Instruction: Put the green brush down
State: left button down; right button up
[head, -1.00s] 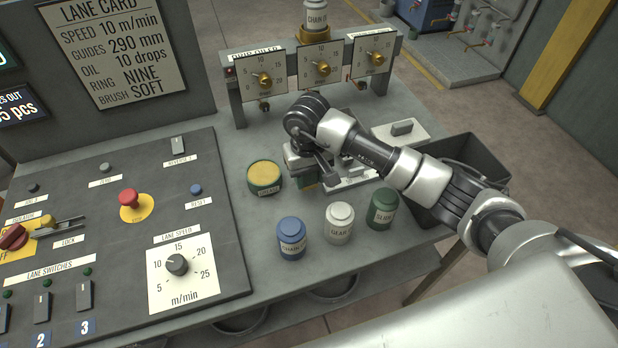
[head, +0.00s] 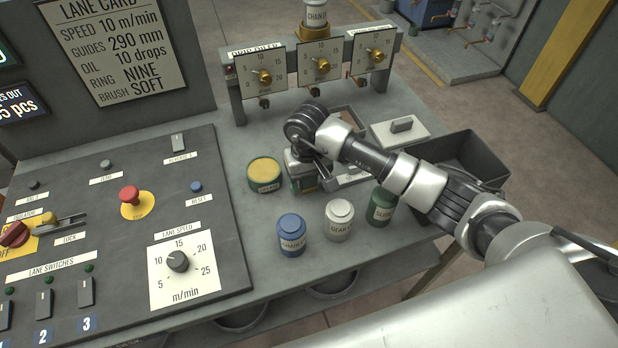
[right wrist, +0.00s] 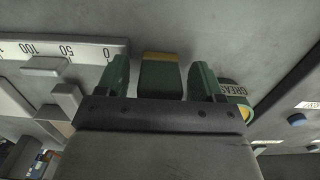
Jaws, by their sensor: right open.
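The green brush (right wrist: 160,76), with a yellow band, sits between the two fingers of my right gripper (right wrist: 161,84) in the right wrist view. The fingers are open, with a narrow gap on each side of the brush. In the head view my right gripper (head: 303,184) is low over the bench, just right of the yellow-topped grease tin (head: 264,176). There the wrist hides most of the brush. I cannot tell whether its underside touches the bench. My left gripper is not in view.
Blue (head: 291,238), white (head: 339,222) and green (head: 380,208) jars stand in front of the gripper. A scale (right wrist: 60,50) lies beside it in the wrist view. A plate with a grey handle (head: 400,130) and a dark bin (head: 470,155) are to the right. Dials stand behind.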

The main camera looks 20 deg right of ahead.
jog(key=shift+r, duration=0.2)
jog(key=shift+w+r, duration=0.1)
jog(key=shift+r, duration=0.2)
notch_tip(320, 180, up, 11)
jog(key=b, duration=0.3)
jog(key=shift+w, duration=0.2)
